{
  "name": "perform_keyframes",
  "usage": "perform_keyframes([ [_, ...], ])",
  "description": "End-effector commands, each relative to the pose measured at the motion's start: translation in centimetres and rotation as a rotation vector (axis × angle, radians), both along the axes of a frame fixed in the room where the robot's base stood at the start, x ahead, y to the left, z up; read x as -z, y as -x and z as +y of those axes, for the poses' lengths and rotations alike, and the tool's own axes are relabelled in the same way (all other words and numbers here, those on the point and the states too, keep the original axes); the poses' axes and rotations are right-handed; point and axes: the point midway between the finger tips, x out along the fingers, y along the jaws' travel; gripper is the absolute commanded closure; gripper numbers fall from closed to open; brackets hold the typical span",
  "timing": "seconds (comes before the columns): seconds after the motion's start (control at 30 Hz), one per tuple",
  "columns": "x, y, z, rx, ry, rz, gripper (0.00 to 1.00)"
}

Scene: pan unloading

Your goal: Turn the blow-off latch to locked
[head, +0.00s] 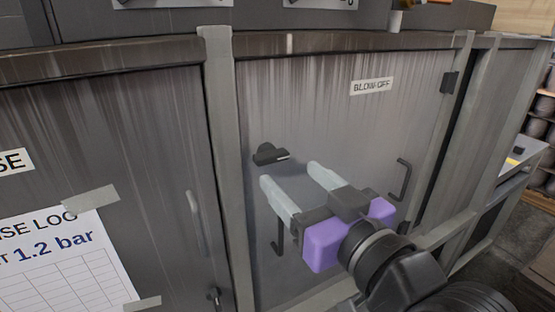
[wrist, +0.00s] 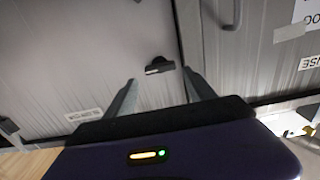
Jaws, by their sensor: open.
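The blow-off latch (head: 268,154) is a small black turn knob on the grey door (head: 320,110) labelled BLOW-OFF (head: 372,86). Its bar lies roughly sideways, with a pale mark at its right end in the head view. It also shows in the wrist view (wrist: 160,66), just beyond and between the fingertips. My gripper (head: 290,174) has two pale fingers spread apart with nothing between them. Its tips point at the door, a little below the latch in the head view, and appear apart from it. My gripper (wrist: 159,77) also shows in the wrist view.
A grey post (head: 222,150) separates this door from the left one, which has a taped log sheet (head: 70,265) and a handle (head: 195,222).

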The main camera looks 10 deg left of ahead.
Motion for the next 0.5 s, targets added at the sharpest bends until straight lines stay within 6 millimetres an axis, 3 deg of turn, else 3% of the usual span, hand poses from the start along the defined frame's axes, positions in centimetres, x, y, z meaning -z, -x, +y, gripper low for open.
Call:
perform_keyframes([
  [0.3, -0.2, -4.0, 2.8, -0.001, -0.002, 0.002, 0.36],
  [0.5, -0.1, -5.2, 3.6, -0.001, -0.003, -0.001, 0.36],
])
